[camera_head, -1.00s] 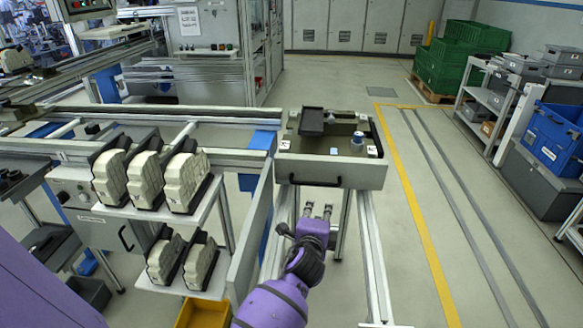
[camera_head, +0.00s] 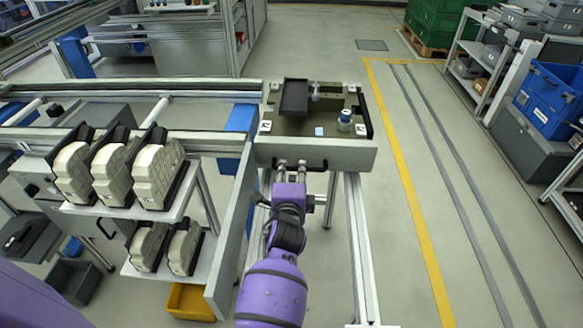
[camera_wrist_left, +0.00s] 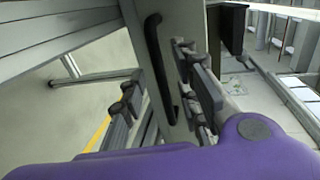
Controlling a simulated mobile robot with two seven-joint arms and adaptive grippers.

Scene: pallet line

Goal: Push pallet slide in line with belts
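The pallet slide (camera_head: 350,154) is a grey-fronted tray on rails at the right end of the belts (camera_head: 185,90). Its far edge looks roughly level with the far belt rail; I cannot tell the exact offset. A black handle (camera_head: 316,168) is on its front panel and also shows in the left wrist view (camera_wrist_left: 158,70). My left gripper (camera_head: 291,167) is at the front panel by the handle's left part. Its fingers are apart, and in the wrist view (camera_wrist_left: 160,95) the handle shows between them. Contact is unclear. My right gripper is not in view.
A black tray (camera_head: 294,97) and a blue-and-white cylinder (camera_head: 345,120) stand on the slide. A rack (camera_head: 118,200) of pale castings stands left of my arm. Slide rails (camera_head: 362,250) run toward me. Floor right of them is clear to the yellow line (camera_head: 415,200).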

